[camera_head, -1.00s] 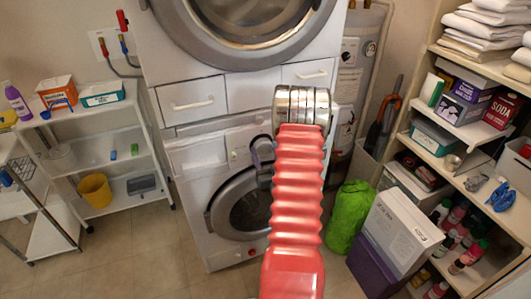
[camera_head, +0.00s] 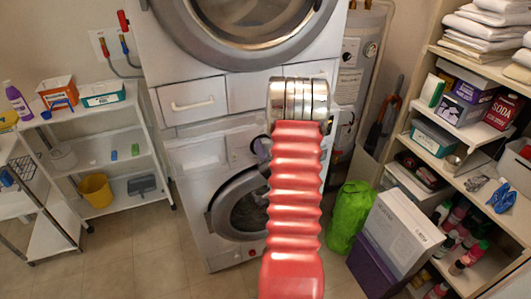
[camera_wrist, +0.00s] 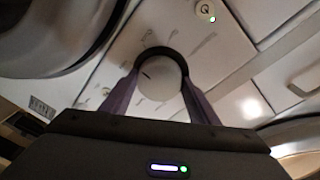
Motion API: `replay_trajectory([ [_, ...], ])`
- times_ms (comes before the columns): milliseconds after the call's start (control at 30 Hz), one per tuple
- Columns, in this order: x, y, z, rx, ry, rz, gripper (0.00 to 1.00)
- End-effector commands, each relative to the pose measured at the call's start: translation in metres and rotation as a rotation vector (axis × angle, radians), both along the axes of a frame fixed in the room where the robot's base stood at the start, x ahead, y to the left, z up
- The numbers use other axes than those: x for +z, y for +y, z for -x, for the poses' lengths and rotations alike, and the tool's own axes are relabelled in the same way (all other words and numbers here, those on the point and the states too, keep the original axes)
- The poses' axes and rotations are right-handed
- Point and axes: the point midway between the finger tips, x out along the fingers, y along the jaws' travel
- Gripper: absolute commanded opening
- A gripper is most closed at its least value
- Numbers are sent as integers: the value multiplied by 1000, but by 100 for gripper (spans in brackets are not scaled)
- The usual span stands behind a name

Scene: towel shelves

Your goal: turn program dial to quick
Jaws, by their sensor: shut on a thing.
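The program dial (camera_wrist: 160,84) is a round white knob on the washer's front panel, with a short dark mark at its left. In the wrist view my gripper (camera_wrist: 160,76) has one purple finger on each side of the dial and is shut on it. In the head view the washer (camera_head: 208,155) stands below the dryer.
The dryer (camera_head: 243,78) is stacked above. A white rack (camera_head: 98,152) with a yellow bucket (camera_head: 96,190) stands left. A green bag (camera_head: 349,217), a white box (camera_head: 402,229) and towel shelves (camera_head: 477,75) stand right. Open floor lies front left.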

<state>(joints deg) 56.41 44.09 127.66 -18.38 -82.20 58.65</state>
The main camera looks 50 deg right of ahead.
Motion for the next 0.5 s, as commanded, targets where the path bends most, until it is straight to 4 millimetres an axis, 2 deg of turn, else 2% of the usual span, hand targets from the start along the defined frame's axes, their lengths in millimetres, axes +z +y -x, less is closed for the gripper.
replay_trajectory([
  [200, -3, -2, 3, -10, -84, -158, 32],
  [500, -2, -3, 4, -11, -158, -280, 32],
])
